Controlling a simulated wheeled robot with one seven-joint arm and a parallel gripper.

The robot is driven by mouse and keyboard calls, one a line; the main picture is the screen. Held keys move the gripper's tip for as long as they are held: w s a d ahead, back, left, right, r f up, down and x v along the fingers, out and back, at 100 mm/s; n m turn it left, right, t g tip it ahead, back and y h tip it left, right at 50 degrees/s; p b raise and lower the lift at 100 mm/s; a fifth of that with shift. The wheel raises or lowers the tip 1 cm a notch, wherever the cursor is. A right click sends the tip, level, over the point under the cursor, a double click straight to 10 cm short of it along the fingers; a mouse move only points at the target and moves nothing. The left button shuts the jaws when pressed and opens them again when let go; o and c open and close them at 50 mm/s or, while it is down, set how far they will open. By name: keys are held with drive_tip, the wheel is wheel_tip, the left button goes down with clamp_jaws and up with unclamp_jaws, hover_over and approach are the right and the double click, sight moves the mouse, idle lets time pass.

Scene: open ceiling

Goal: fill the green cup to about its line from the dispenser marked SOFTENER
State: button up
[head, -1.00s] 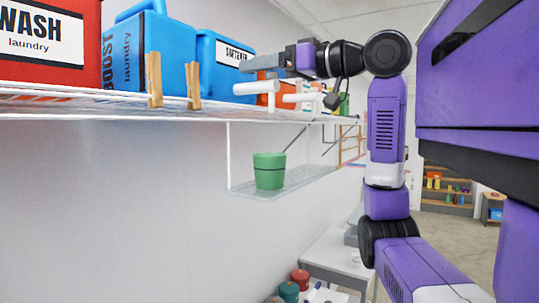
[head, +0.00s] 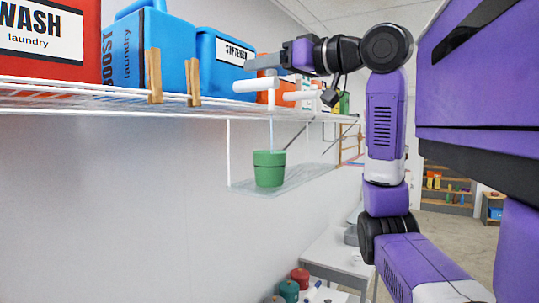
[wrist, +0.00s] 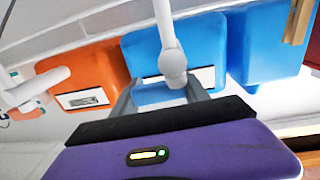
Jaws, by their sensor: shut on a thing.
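The blue SOFTENER dispenser (head: 207,62) stands on the wire shelf, its white label partly covered by my arm in the head view. Its white tap (head: 252,86) sticks out in front, and a thin pale stream (head: 271,132) falls from it into the green cup (head: 269,177). The cup stands upright on the clear ledge below, with a dark line around its side. The level inside is hidden. My gripper (head: 256,62) is at the tap's top; in the wrist view the white tap (wrist: 172,62) lies between its fingers (wrist: 160,98), shut on the tap handle.
On the wire shelf (head: 60,103) stand a red WASH dispenser (head: 30,60), a blue BOOST dispenser (head: 124,55) with wooden pegs in front, and an orange dispenser (wrist: 85,75) beside the softener. Another white tap (head: 303,96) is just right of the softener's tap.

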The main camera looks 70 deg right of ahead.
drive_tip(key=shift+s+d+m+g+h+b, duration=0.1)
drive_tip(key=shift+s+m+g+h+b, duration=0.1)
drive_tip(key=shift+m+g+h, duration=0.45)
drive_tip(key=shift+s+d+m+g+h+b, duration=0.2)
drive_tip(key=shift+m+h, duration=0.45)
drive_tip(key=shift+h, duration=0.5)
drive_tip(key=shift+w+a+n+y, duration=0.1)
drive_tip(key=shift+w+n+y, duration=0.05)
drive_tip(key=shift+n+y, duration=0.2)
drive_tip(key=shift+w+a+n+t+y+p, duration=0.15)
drive_tip(key=shift+n+t+y+p, duration=0.15)
drive_tip(key=shift+n+y, duration=0.35)
drive_tip(key=shift+w+a+n+t+y+p, duration=0.1)
drive_tip(key=shift+n+t+y+p, duration=0.25)
drive_tip(key=shift+y, duration=0.55)
drive_tip(key=shift+w+a+n+t+y+p, duration=0.15)
drive_tip(key=shift+n+t+y, duration=0.35)
drive_tip(key=shift+y, duration=0.3)
drive_tip(key=shift+n+y, duration=0.25)
drive_tip(key=shift+y, duration=0.05)
drive_tip(key=shift+o, duration=0.2)
drive_tip(key=o, duration=1.6)
